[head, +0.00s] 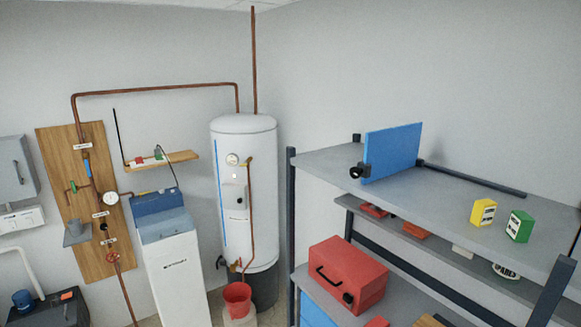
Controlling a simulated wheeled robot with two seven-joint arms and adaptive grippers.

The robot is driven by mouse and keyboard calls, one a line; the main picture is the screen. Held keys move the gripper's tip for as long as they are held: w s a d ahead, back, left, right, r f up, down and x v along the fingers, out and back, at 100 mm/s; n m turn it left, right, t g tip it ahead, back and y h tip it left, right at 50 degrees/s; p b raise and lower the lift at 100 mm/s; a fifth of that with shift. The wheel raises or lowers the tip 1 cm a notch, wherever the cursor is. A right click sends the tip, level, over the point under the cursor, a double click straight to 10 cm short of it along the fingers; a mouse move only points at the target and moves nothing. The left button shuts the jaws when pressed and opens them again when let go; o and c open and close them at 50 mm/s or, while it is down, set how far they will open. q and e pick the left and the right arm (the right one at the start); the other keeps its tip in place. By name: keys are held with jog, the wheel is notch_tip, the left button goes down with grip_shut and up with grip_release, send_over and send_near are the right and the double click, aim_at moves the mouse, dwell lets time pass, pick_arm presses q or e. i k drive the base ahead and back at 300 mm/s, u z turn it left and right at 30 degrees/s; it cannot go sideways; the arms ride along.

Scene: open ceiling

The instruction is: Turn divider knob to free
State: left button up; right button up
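The divider (393,152) is an upright blue panel standing on the top board of the grey shelf unit at the right. A black round knob (356,172) sticks out at its lower left, near the front edge of the board. The knob is too small for me to tell which position it is turned to. A dark rail (470,179) runs along the back of the board to the right of the panel. Neither of my grippers shows in the head view.
Yellow (483,212) and green (519,226) boxes stand right of the divider on the top board (440,195). A red toolbox (347,275) sits lower. A white water tank (246,180) and red bucket (237,299) stand left of the shelf.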

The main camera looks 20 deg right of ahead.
aim_at(355, 172)
jog(key=u, duration=0.3)
jog(key=i, duration=0.65)
jog(key=z, duration=0.55)
jog(key=i, duration=0.7)
jog(key=z, duration=0.75)
